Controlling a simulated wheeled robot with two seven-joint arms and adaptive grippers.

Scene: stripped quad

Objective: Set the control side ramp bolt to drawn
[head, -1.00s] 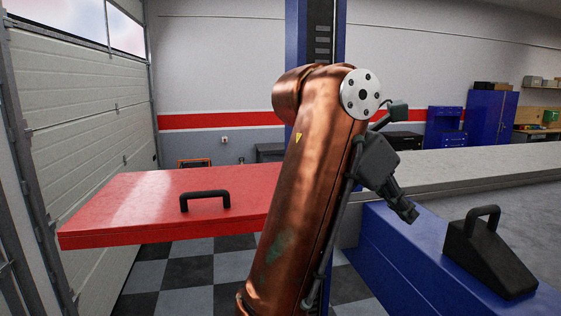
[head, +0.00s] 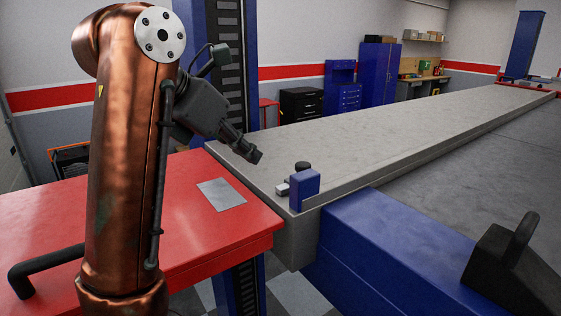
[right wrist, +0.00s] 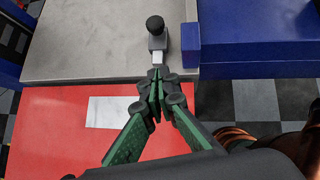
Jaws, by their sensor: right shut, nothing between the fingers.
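The ramp bolt (head: 283,189) is a pale metal bar with a black knob (head: 302,166), beside a small blue block (head: 306,187) at the near corner of the grey runway. In the right wrist view the pale bar tip (right wrist: 158,58) points toward the red ramp (right wrist: 60,125), with the black knob (right wrist: 155,25) behind it. My right gripper (head: 256,156) is shut and empty, up and left of the bolt in the head view. In the right wrist view its fingertips (right wrist: 159,74) appear just short of the bar tip; contact cannot be told. My left gripper is not in view.
The red ramp (head: 180,228) carries a grey plate (head: 221,194) and a black handle (head: 40,270). The long grey runway (head: 390,125) stretches back right. A blue beam (head: 400,255) with a black wedge-shaped handled block (head: 510,265) lies at front right.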

